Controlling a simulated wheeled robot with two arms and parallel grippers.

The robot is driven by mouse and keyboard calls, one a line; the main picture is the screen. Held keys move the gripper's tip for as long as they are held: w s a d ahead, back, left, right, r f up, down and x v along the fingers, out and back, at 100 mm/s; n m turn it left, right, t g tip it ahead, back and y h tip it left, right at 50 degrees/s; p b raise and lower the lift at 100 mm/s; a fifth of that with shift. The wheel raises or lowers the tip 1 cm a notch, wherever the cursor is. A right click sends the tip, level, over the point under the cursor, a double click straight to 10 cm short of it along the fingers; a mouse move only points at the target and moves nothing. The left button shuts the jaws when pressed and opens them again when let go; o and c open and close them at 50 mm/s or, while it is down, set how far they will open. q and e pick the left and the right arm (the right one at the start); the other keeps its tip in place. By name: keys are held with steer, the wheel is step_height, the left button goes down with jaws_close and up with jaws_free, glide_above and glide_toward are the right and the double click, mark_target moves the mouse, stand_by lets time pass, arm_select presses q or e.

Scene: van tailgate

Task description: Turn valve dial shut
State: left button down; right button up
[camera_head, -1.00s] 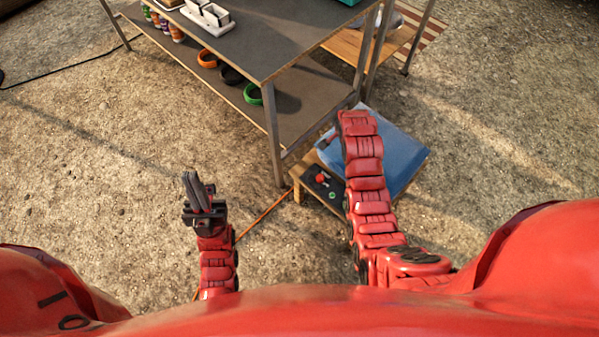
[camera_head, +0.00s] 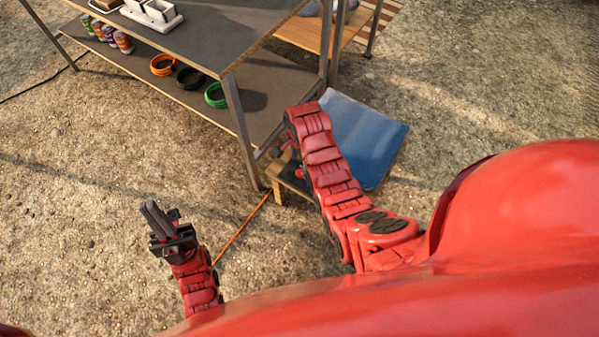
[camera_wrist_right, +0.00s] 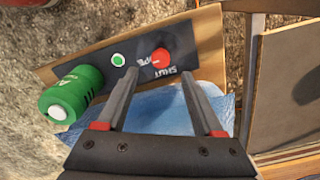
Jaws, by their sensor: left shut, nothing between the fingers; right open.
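In the right wrist view, a red dial (camera_wrist_right: 160,59) sits on a dark panel (camera_wrist_right: 95,68) with white lettering beside it, including "SHUT". A small round green-and-white piece (camera_wrist_right: 118,59) is on the same panel. My right gripper (camera_wrist_right: 159,76) is open and empty, its fingertips just short of the dial and to either side of it; I cannot tell whether they touch it. In the head view my right arm hides most of the panel and the right gripper. My left gripper (camera_head: 152,212) is shut and empty, above bare ground at the left.
A blue sheet (camera_head: 362,135) lies beside the low wooden stand (camera_head: 280,183). A metal-legged shelf table (camera_head: 190,40) stands behind, holding coiled rings. An orange cable (camera_head: 240,232) crosses the ground.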

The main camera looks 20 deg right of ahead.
step_height(320, 180, down, 6)
steer(key=shift+f+b, duration=0.2)
steer(key=shift+b, duration=0.3)
jaws_close()
